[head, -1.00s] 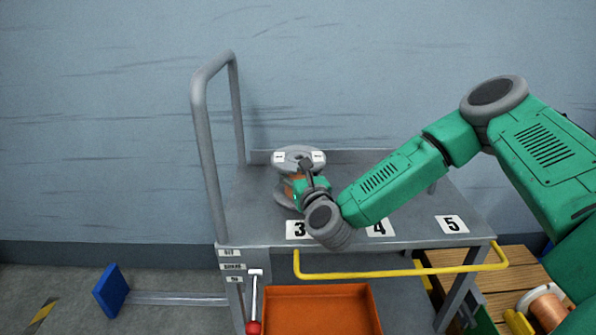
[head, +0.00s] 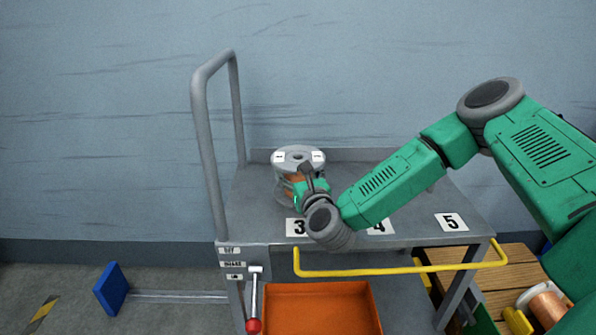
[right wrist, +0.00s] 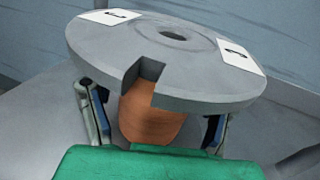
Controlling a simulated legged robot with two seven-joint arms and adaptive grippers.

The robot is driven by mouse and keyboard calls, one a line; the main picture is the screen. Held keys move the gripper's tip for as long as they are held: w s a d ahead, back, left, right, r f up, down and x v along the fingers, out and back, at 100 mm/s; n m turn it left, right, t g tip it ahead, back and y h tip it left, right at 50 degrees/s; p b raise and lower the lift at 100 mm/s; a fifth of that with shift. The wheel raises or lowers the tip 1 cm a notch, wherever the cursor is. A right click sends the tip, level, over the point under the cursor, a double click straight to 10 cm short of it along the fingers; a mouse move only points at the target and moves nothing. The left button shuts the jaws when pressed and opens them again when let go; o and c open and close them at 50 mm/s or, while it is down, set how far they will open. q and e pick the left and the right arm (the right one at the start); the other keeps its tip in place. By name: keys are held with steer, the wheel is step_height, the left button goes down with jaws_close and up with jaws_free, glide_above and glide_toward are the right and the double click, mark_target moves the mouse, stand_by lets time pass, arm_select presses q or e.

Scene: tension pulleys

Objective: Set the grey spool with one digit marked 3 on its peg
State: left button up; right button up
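The grey spool (head: 299,156) with a copper-coloured core stands upright on the trolley top, behind the plate marked 3 (head: 297,229). In the right wrist view its notched top flange (right wrist: 205,65) fills the upper part, with two white labels whose marks I cannot read clearly. My right gripper (right wrist: 155,115) reaches in below this flange, one finger on each side of the copper core (right wrist: 150,118). The fingers look open, with narrow gaps beside the core. The fingertips and the peg are hidden. My left gripper is not in view.
Plates marked 4 (head: 380,228) and 5 (head: 451,222) lie along the trolley's front edge. A grey upright handle (head: 207,150) stands at the left. An orange tray (head: 320,310) and a yellow rail (head: 390,272) are in front. Another copper spool (head: 545,305) lies at lower right.

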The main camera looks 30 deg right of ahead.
steer(key=v, duration=1.2)
steer(key=shift+f, duration=0.15)
stand_by(0.3)
